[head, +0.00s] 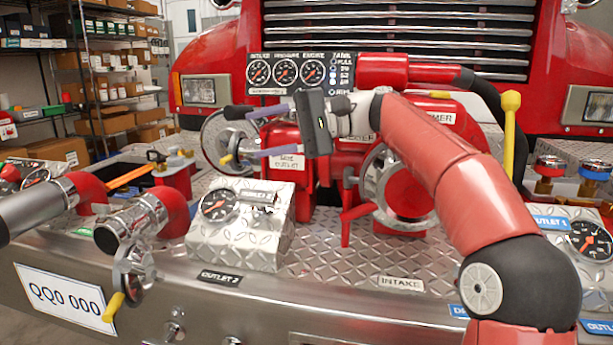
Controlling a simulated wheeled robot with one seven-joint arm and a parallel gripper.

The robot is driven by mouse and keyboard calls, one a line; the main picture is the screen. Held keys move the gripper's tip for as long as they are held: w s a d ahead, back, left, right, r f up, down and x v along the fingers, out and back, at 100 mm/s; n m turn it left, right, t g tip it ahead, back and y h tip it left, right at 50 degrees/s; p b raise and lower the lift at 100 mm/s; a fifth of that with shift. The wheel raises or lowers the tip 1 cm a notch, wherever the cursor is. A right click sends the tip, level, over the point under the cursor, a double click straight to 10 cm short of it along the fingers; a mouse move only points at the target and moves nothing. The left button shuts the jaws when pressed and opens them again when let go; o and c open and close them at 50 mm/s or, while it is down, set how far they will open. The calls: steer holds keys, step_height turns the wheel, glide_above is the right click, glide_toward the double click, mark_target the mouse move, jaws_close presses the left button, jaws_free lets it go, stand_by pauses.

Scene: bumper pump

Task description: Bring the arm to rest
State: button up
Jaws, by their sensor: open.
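My gripper (272,132) is at the end of my red arm, raised over the middle of the truck's front bumper (335,262). Its two purple-grey fingers point left and stand well apart, with nothing visible between them. The fingers overlap the view of the red pump (350,165) and a round metal wheel (222,140). I cannot tell from this one view whether they touch anything. My arm reaches in from the lower right and hides part of the pump and bumper.
A gauge panel (300,72) stands behind the gripper. A diamond-plate box with a gauge (240,225) sits front left. A yellow-knobbed lever (510,130) rises at right. A hose outlet (130,225) juts out at left.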

steer(key=s+f+m+t+h, duration=0.1)
steer(key=s+f+t+h, duration=0.1)
steer(key=s+f+h, duration=0.3)
steer(key=s+f+t+h, duration=0.2)
steer(key=f, duration=0.5)
steer(key=s+d+f+n+t+h, duration=0.1)
steer(key=s+d+f+t+h, duration=0.2)
steer(key=s+d+f+h, duration=0.5)
steer(key=s+d+f, duration=1)
steer(key=d+f, duration=0.1)
steer(key=d, duration=0.3)
steer(key=shift+s+n+t+h, duration=0.3)
steer(key=shift+s+t+h, duration=0.1)
steer(key=shift+r, duration=0.1)
